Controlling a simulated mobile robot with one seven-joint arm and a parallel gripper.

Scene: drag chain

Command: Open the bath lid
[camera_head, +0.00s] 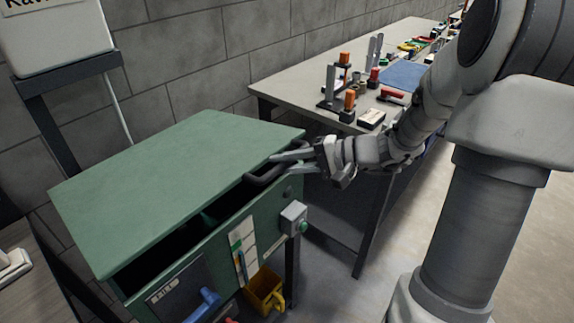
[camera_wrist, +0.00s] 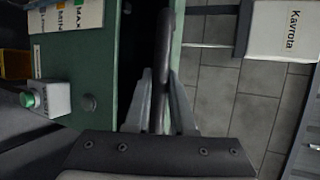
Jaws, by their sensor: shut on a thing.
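The bath is a green box (camera_head: 262,217) with a flat green lid (camera_head: 175,170) in the head view. The lid stands slightly raised, with a dark gap along the front. A dark bar handle (camera_head: 262,178) is at the lid's right front corner. My gripper (camera_head: 288,160) reaches in from the right and is shut on this handle. In the wrist view the handle (camera_wrist: 164,65) runs between the two fingers of my gripper (camera_wrist: 162,100). The bath's front (camera_wrist: 105,60) is left of the fingers there. The exact finger contact is partly hidden in the head view.
A grey box with a green button (camera_head: 293,220) juts from the bath's front. A yellow container (camera_head: 264,290) and a blue handle (camera_head: 207,298) are below. A workbench (camera_head: 290,78) with tools stands behind right. A white labelled container (camera_head: 55,40) is at the upper left, by the block wall.

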